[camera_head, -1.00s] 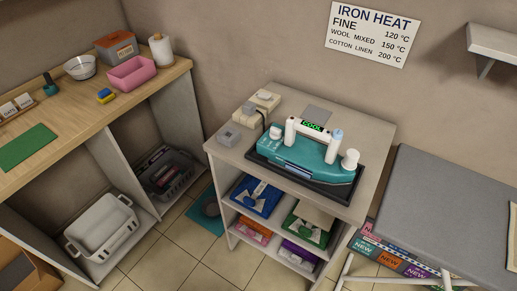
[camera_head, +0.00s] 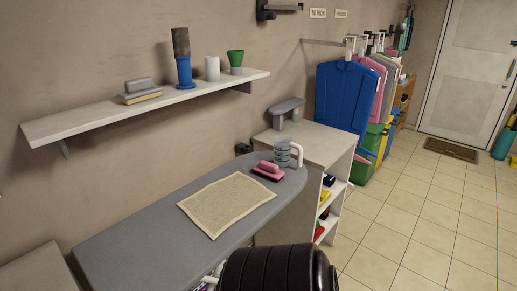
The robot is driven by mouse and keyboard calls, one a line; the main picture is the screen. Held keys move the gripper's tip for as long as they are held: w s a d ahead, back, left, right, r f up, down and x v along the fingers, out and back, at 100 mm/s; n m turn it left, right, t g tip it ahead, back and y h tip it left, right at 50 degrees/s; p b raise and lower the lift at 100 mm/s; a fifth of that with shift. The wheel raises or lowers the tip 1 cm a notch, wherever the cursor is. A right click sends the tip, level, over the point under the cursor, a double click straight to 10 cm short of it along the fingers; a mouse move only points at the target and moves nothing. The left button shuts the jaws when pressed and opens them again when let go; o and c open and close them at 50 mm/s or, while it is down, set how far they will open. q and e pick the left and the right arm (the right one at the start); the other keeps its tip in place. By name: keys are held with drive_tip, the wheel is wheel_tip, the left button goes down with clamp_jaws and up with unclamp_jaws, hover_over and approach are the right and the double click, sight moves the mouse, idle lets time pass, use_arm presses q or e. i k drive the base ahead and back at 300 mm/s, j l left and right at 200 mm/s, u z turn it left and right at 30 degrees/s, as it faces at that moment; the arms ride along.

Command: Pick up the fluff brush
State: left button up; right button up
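A small brush with a pink handle and a dark red base (camera_head: 268,171) lies on the far end of the grey ironing board (camera_head: 130,245). A grey-topped block with a tan underside (camera_head: 140,91), also brush-like, sits on the white wall shelf (camera_head: 75,124). I cannot tell for sure which one is the fluff brush. Neither of my grippers is in view, so nothing is seen touching either object.
A clear measuring jug (camera_head: 284,154) stands close behind the pink brush. A beige cloth (camera_head: 227,204) lies on the board. The shelf also holds a blue-based roller (camera_head: 184,70), a white cylinder (camera_head: 212,68) and a green cup (camera_head: 236,60). Tiled floor (camera_head: 415,235) is open at right.

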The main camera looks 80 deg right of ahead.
sight(270, 170)
drive_tip(key=z, duration=2.65)
drive_tip(key=i+l+u, duration=0.1)
drive_tip(key=u, duration=0.3)
drive_tip(key=l+u, duration=0.2)
drive_tip(key=u, duration=0.2)
drive_tip(key=i+l+u, duration=0.1)
drive_tip(key=u, duration=0.25)
drive_tip(key=l+u, duration=0.25)
drive_tip(key=u, duration=0.15)
